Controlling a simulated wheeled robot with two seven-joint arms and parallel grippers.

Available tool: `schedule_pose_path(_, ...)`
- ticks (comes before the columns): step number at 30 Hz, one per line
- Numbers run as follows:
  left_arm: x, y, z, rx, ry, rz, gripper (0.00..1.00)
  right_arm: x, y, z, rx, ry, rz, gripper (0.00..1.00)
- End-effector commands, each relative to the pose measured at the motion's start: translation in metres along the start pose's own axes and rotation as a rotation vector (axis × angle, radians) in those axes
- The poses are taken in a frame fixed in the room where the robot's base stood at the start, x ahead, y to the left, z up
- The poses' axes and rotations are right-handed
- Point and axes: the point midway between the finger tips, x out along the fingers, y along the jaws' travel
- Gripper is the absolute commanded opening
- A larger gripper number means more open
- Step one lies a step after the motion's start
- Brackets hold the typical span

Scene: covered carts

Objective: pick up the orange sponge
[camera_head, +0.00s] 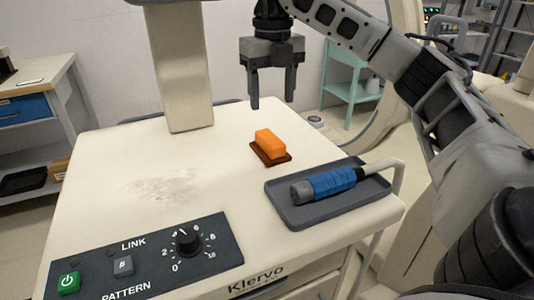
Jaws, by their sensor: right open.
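The orange sponge (270,143) is a small block lying on a dark brown square pad (284,160) on the cream cart top. My right gripper (273,104) hangs above and slightly behind the sponge, fingers pointing down. Its two dark fingers are apart with nothing between them, and clear of the sponge. My left gripper does not show in the head view.
A dark grey tray (282,213) holding a blue-gripped cylindrical tool (334,181) sits right of the sponge. A cream column (181,75) rises behind left. A control panel (145,258) fills the front left. The cart top (110,165) left of the sponge is bare, with a smudge.

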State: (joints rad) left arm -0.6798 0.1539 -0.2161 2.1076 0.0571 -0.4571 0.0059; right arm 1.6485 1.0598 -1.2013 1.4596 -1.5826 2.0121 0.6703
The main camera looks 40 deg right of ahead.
Motion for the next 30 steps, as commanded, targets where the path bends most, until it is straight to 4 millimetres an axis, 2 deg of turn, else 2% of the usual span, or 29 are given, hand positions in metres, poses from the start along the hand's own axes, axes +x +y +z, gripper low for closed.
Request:
schedule_pose_path(1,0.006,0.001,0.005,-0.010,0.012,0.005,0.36,0.020,0.001,0.000,-0.002,0.004,0.000,0.58)
schedule_pose_path(3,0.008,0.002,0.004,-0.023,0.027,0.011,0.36,0.033,0.001,0.000,-0.002,0.003,0.001,0.58)
schedule_pose_path(6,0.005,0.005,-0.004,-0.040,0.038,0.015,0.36,0.042,0.000,0.000,-0.002,0.001,0.000,0.58)
schedule_pose_path(14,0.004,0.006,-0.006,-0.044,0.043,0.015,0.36,0.060,0.001,0.000,-0.003,0.001,0.001,0.58)
schedule_pose_path(22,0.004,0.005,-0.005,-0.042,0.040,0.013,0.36,0.098,0.002,-0.001,-0.003,0.001,0.001,0.58)
schedule_pose_path(30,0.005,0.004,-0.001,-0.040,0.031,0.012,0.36,0.104,0.002,0.000,-0.003,-0.001,0.002,0.58)
